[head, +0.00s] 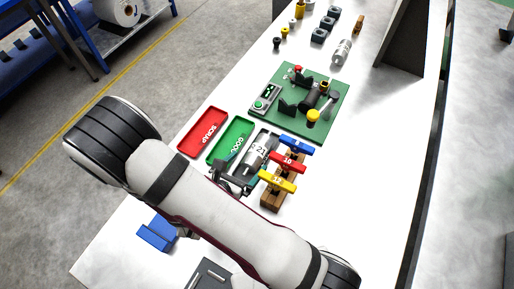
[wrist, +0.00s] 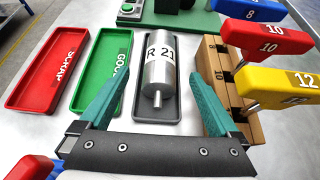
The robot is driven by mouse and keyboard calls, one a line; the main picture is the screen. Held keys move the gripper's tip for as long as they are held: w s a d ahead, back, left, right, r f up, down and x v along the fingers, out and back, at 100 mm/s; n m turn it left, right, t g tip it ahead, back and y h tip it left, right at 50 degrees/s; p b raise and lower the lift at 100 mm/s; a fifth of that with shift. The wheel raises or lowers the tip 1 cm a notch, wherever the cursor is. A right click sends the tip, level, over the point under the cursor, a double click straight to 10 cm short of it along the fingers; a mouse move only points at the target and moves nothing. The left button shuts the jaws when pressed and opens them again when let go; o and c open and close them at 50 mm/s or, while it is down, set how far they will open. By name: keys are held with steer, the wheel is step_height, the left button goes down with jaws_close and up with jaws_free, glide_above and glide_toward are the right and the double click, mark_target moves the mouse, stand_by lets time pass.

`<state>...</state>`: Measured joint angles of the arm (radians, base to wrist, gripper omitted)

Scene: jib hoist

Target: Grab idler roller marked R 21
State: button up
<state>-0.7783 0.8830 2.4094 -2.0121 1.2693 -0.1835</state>
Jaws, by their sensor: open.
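The idler roller marked R 21 (wrist: 161,62) is a silver cylinder with a white label and a thin shaft end. It lies in a dark grey tray (wrist: 142,108). The left finger overlaps the green tray in the wrist view, and the right finger is in front of the wooden block. I cannot tell how high the fingers are above the tray.
A green GOOD tray (wrist: 101,70) and a red SCRAP tray (wrist: 50,70) stand to the left. A wooden block (wrist: 215,75) with blue, red and yellow T-handles (wrist: 262,40) stands close on the right. A green fixture board (head: 322,122) lies beyond.

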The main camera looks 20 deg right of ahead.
mark_target(251, 159)
steer(key=x, duration=0.6)
steer(key=shift+r, duration=0.1)
jaws_close()
